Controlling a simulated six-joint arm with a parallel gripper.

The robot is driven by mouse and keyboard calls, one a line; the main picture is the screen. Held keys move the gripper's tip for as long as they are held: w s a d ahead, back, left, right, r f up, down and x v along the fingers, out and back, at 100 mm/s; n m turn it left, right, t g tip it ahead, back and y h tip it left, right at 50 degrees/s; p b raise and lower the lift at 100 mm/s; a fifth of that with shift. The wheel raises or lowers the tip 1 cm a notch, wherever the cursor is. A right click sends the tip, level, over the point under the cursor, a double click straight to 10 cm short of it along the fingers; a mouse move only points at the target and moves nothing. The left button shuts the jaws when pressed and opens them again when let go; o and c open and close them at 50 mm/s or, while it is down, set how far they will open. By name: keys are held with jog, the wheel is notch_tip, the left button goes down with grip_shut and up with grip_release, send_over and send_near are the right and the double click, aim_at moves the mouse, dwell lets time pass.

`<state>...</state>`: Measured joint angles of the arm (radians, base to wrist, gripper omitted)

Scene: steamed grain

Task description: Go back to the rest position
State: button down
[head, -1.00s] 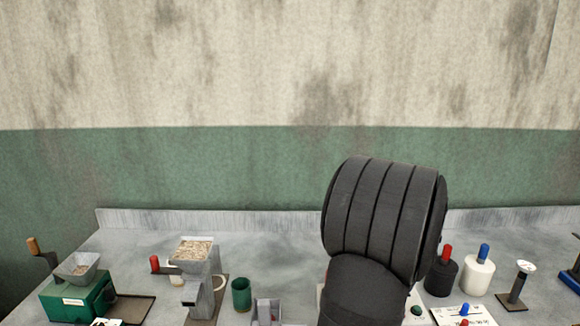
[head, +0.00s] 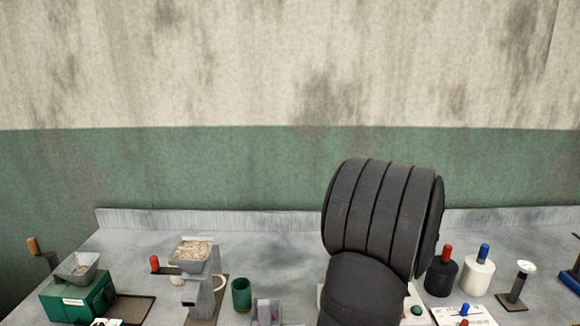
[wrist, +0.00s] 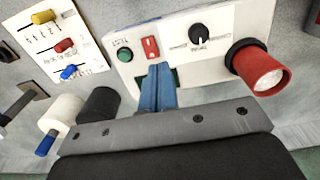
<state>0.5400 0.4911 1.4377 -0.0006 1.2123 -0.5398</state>
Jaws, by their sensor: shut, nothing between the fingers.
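My gripper (wrist: 158,88) shows in the wrist view as two blue fingers pressed together, with nothing between them. In the head view my dark arm covers most of the panel, and the gripper is hidden there.
A black bottle (head: 441,276) and a white bottle (head: 477,276) stand right of my arm, near a white lever panel (head: 464,314). A green cup (head: 241,295), a grain-filled grey hopper (head: 193,262) and a green mill (head: 78,300) stand to the left. The bench's back strip is clear.

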jog(key=f, duration=0.2)
jog(key=d+f, duration=0.1)
jog(key=f, duration=0.1)
jog(key=d+f, duration=0.1)
jog(key=f, duration=0.1)
jog(key=shift+s, duration=0.15)
jog(key=shift+r, duration=1.1)
dwell(4.4)
